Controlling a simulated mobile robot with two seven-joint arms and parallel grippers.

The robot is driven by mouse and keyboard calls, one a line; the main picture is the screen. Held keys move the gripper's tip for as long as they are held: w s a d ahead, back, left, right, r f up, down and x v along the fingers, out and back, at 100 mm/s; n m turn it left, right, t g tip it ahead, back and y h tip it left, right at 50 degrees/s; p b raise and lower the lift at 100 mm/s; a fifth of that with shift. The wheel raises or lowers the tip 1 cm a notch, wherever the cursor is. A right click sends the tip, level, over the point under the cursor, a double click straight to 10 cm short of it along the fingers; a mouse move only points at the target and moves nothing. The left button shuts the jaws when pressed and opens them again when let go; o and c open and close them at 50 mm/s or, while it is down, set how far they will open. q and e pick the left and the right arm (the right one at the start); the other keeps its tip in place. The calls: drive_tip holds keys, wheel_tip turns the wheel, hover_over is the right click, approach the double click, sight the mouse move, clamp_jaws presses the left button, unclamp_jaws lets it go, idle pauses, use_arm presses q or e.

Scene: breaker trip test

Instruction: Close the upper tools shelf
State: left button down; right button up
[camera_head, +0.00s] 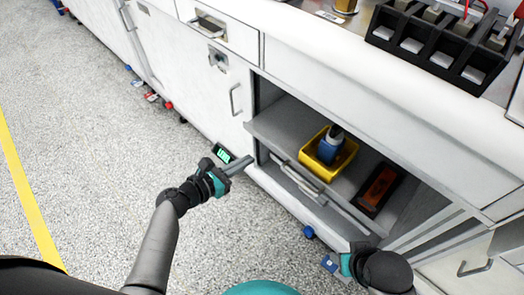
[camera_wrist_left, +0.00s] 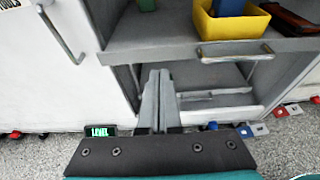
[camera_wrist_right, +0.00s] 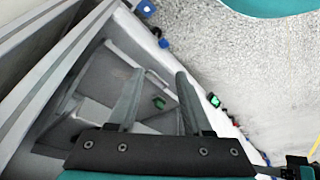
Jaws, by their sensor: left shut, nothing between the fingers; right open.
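The grey upper tools shelf (camera_head: 277,127) is in the open cabinet bay, with a bar handle (camera_head: 298,180) on its front; the handle also shows in the left wrist view (camera_wrist_left: 235,50). A yellow bin (camera_head: 318,156) with a blue item (camera_head: 330,147) and a dark tray with an orange-red item (camera_head: 380,188) sit on it. My left gripper (camera_head: 246,163) is shut and empty, left of the handle; in the left wrist view its fingers (camera_wrist_left: 157,95) are below the shelf front. My right gripper (camera_wrist_right: 157,100) is open, with a handle (camera_wrist_right: 160,78) beyond its fingers, apparently apart from them.
A closed white door with a handle (camera_head: 235,99) and a drawer (camera_head: 217,25) are left of the bay. The counter (camera_head: 350,60) above carries a black breaker block (camera_head: 440,38). A small green-lit display (camera_head: 223,153) is near my left gripper. Open speckled floor (camera_head: 90,110) lies left.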

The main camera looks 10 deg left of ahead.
sight(270, 144)
use_arm(q)
drive_tip(key=x, duration=0.1)
drive_tip(key=b+x, duration=0.1)
drive_tip(key=x, duration=0.1)
drive_tip(key=b+x, duration=0.1)
drive_tip(key=x, duration=0.1)
drive_tip(key=shift+w+d+r, duration=0.15)
drive_tip(key=shift+w+r, duration=0.1)
drive_tip(key=shift+w+d, duration=0.35)
drive_tip(key=shift+w, duration=0.15)
use_arm(e)
drive_tip(key=shift+t, duration=0.4)
drive_tip(key=shift+w+r, duration=0.15)
drive_tip(key=shift+r, duration=2.5)
